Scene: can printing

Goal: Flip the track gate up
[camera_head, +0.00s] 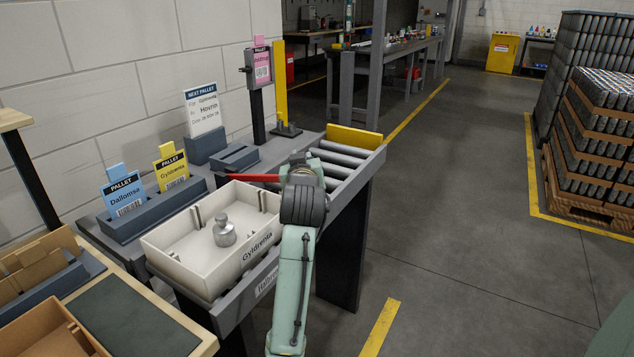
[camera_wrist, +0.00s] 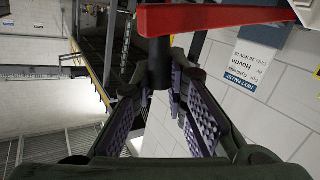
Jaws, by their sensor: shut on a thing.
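In the head view my wrist hides the fingers, the handle and the right end of the bar.
A white crate (camera_head: 180,263) with a metal weight (camera_head: 224,230) in it stands just left of my arm. Rollers (camera_head: 345,160) run behind my wrist to a yellow end bar (camera_head: 354,138). Card holders (camera_head: 150,209) line the wall side. Open floor lies to the right.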

